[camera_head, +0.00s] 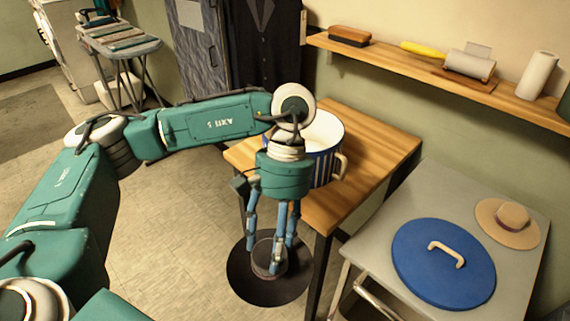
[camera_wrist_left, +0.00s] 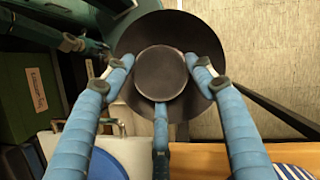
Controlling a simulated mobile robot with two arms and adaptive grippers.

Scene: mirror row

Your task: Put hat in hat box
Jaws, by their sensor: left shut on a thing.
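My left gripper (camera_head: 272,262) is shut on a dark hat (camera_head: 242,278) with a wide round brim. Its blue fingers close around the crown, and the hat hangs in front of the wooden table, beside its edge. In the left wrist view the flat crown sits between the fingertips, with the dark brim (camera_wrist_left: 200,35) around it. The hat box (camera_head: 328,130) is round, with blue and white stripes and a side handle, and stands open on the wooden table, partly hidden behind my left arm. Its blue lid (camera_head: 428,272) lies on the grey table.
A tan hat (camera_head: 509,222) lies beside the lid on the grey table (camera_head: 395,222). The wooden table (camera_head: 385,150) has bare room right of the box. A wall shelf (camera_head: 430,72) with brushes and a roll runs above. Dark clothes (camera_head: 268,45) hang behind.

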